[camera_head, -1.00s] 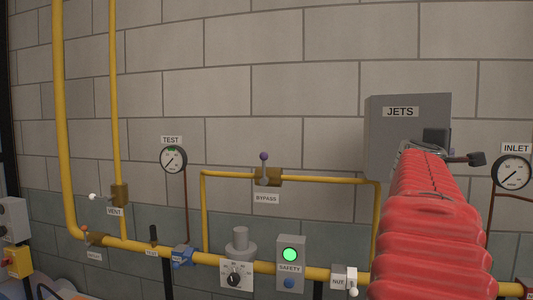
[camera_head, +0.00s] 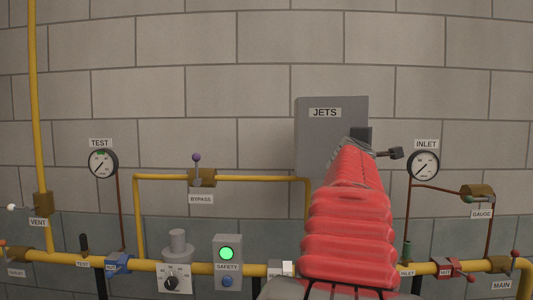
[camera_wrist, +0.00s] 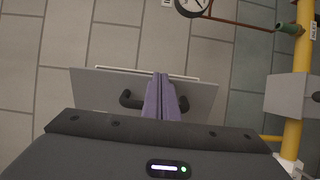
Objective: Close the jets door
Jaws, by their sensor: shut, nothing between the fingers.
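The grey box labelled JETS (camera_head: 318,135) is on the brick wall, right of centre in the head view. My red-sleeved arm reaches up to it and hides its lower right part. In the wrist view a flat grey panel (camera_wrist: 203,97) with a dark handle (camera_wrist: 130,99) is straight ahead. My gripper (camera_wrist: 162,78) has its purple fingers together in front of the handle's middle, with nothing between them. I cannot tell whether the fingers touch the handle or panel, nor whether the door is fully shut.
The INLET gauge (camera_head: 423,165) is right of the box, with a thin brown pipe (camera_head: 440,188). A yellow pipe (camera_head: 245,178) with the BYPASS valve (camera_head: 201,178) runs to the left. The SAFETY box (camera_head: 227,262) shows a green light below.

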